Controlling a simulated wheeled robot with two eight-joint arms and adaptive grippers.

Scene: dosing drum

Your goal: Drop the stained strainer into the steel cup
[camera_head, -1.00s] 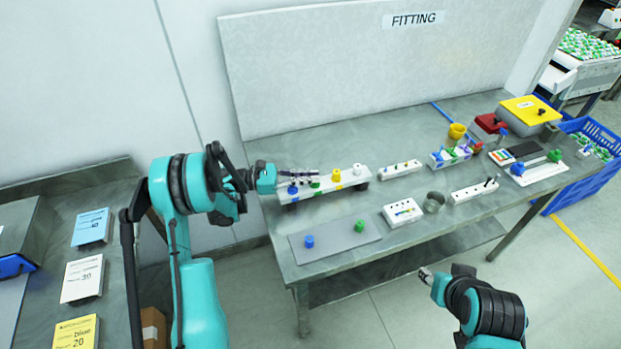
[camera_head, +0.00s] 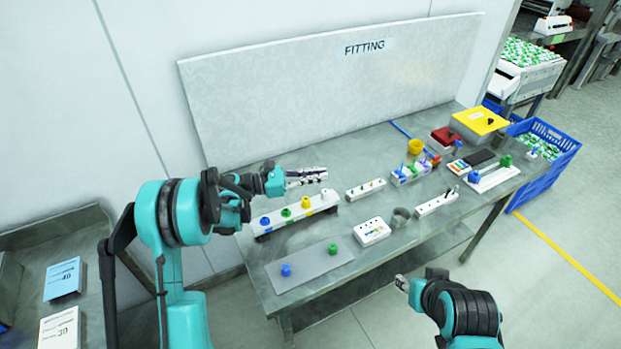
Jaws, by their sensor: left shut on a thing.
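The steel cup (camera_head: 401,215) is a small grey cylinder on the table, right of a white box with dark holes. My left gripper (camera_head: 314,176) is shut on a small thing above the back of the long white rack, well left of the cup. The held thing is too small and too hidden by the fingers to make out, so I cannot tell whether it is the stained strainer. My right gripper (camera_head: 402,284) is in front of the table's front edge, away from the cup; its fingers are too small to read.
The long white rack (camera_head: 290,222) bears blue, green, yellow and white pieces. A grey mat (camera_head: 310,268) with a blue and a green knob lies in front. The white box (camera_head: 371,232) and a white strip (camera_head: 437,204) flank the cup. A yellow cup (camera_head: 415,147) stands further back.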

